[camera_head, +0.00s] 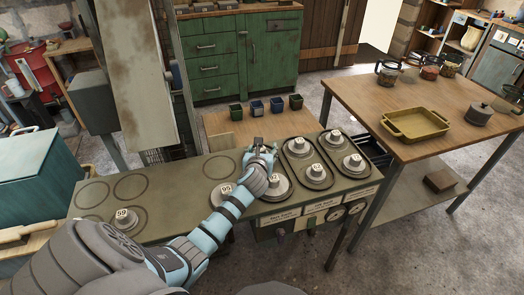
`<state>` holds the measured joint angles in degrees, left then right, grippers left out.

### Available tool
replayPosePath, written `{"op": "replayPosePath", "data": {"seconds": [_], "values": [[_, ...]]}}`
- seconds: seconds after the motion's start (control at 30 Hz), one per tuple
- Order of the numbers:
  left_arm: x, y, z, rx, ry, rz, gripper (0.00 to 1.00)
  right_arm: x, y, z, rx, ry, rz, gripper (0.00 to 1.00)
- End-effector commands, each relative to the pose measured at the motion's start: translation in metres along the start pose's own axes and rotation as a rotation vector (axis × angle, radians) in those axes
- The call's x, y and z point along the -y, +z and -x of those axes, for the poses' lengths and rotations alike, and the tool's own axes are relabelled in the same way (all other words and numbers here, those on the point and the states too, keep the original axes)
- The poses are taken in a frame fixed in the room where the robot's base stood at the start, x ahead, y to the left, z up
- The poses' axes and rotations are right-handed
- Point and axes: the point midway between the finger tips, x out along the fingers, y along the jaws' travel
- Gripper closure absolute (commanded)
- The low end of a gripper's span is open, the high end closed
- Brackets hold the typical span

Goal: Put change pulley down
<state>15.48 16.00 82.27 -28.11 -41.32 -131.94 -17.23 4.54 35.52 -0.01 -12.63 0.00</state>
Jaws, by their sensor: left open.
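My left gripper (262,145) is open near the back edge of the green bench (185,178), just behind the pulley that seems marked 97 (278,189). I see nothing clearly held between its fingers. A pulley marked 95 (226,188) stands left of my forearm, which partly covers it. A pulley marked 59 (122,217) stands at the bench's left. To the right, a pulley marked 82 (317,171) and several others, such as one at the back (334,138) and one at the right (354,162), stand on dark trays. Which pulley the task means is not clear. My right gripper is not in view.
Empty ring outlines (131,186) mark free spots on the left of the bench. Small pots (276,105) stand on a low wooden table behind. A wooden table (375,100) with a yellow tray (415,124) stands at right. A grey upright panel (135,75) rises behind the bench.

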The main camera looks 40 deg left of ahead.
Motion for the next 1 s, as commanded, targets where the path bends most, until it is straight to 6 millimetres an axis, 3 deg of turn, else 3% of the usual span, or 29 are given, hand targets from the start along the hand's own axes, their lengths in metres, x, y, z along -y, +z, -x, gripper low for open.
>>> {"op": "replayPosePath", "data": {"seconds": [0.23, 0.5, 0.7, 1.0], "values": [[0.001, 0.003, 0.015, 0.0, -0.002, -0.001, 0.44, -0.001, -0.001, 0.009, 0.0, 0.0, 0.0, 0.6], [0.001, 0.005, 0.08, -0.001, -0.002, 0.001, 0.44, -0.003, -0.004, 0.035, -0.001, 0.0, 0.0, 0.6], [0.0, 0.003, 0.114, 0.0, 0.0, 0.001, 0.44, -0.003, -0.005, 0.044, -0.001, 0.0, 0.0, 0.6], [0.0, 0.002, 0.121, 0.001, 0.001, 0.0, 0.44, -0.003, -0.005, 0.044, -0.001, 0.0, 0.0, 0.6]]}}
